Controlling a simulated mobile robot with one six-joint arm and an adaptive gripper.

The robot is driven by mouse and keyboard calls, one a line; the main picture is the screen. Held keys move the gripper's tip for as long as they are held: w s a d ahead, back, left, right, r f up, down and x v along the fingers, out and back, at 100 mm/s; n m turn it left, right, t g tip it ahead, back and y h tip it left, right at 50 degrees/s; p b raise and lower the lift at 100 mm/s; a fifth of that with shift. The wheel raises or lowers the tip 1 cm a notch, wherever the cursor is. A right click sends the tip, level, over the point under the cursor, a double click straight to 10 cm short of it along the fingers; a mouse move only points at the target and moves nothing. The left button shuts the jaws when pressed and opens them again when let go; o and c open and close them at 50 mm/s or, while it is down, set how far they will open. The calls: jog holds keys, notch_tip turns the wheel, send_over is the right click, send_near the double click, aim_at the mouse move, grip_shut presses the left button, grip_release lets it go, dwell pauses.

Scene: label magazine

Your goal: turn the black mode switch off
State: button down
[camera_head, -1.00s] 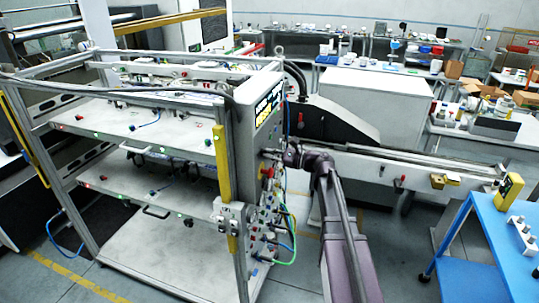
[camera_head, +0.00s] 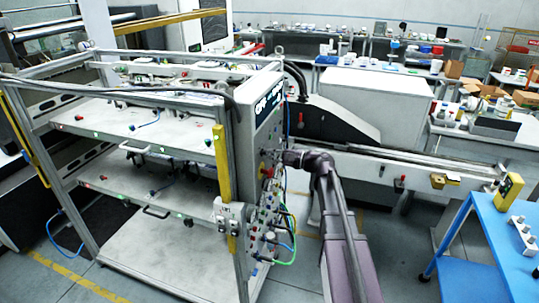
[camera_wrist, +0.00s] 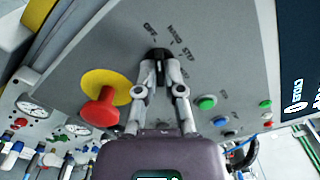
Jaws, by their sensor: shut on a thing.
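The black mode switch (camera_wrist: 157,53) is a small dark knob on the grey control panel (camera_wrist: 215,45), at the upper middle of the wrist view. My gripper (camera_wrist: 158,68) is shut on it, one fingertip on each side. Printed labels, one apparently reading OFF, stand just above the knob; its exact pointing direction is hard to tell. In the head view my gripper (camera_head: 281,157) reaches the side panel of the machine from the right, and the switch is too small to make out there.
A red mushroom button (camera_wrist: 102,108) on a yellow disc sits left of the switch. Green buttons (camera_wrist: 207,102) lie to the right. Gauges (camera_wrist: 32,107) and hose fittings are at lower left. The panel's dark display (camera_head: 268,99) shows white text.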

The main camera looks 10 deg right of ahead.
jog(key=shift+n, duration=1.1)
jog(key=c, duration=0.8)
grip_release()
jog(key=shift+o, duration=0.2)
jog(key=v, duration=1.2)
